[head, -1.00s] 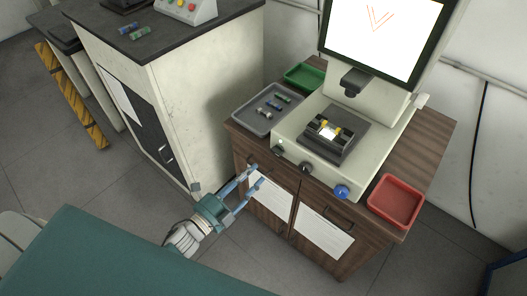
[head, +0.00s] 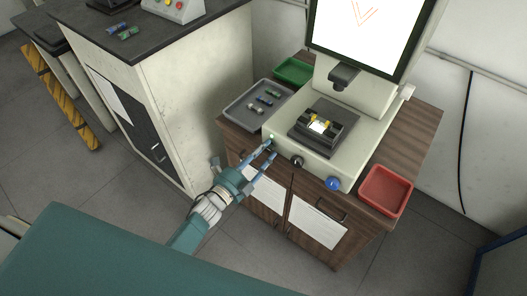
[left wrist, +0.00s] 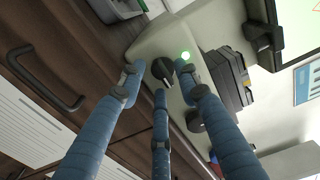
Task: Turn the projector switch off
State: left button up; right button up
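The projector (head: 372,150) is a pale machine with a lit screen (head: 365,30) showing an orange V-shaped line. In the left wrist view, a dark rotary switch (left wrist: 162,69) sits on its front face next to a glowing green light (left wrist: 185,55). My left gripper (head: 271,152) is at the left end of that front face, its fingertips largely hiding the switch in the head view. In the left wrist view, the left gripper (left wrist: 160,85) is open, with its three blue fingers spread and the switch between and just beyond the tips. I cannot tell whether they touch it. My right gripper is not in view.
A black knob (head: 297,162) and a blue knob (head: 333,183) sit further right on the front face. A grey tray (head: 235,113) with small parts, a green tray (head: 293,70) and a red tray (head: 386,191) stand on the wooden cabinet. Handled doors are below.

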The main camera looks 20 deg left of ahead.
pick_arm(q)
grip_shut()
jog(key=shift+n, duration=0.4)
jog(key=n, duration=0.2)
jog(key=shift+n, duration=0.3)
jog(key=n, duration=0.7)
jog(key=n+p, duration=0.1)
jog(key=n, duration=0.6)
jog(key=shift+s+d+r, duration=0.1)
jog(key=shift+d+r, duration=0.05)
jog(key=shift+d, duration=0.05)
jog(key=shift+n, duration=0.4)
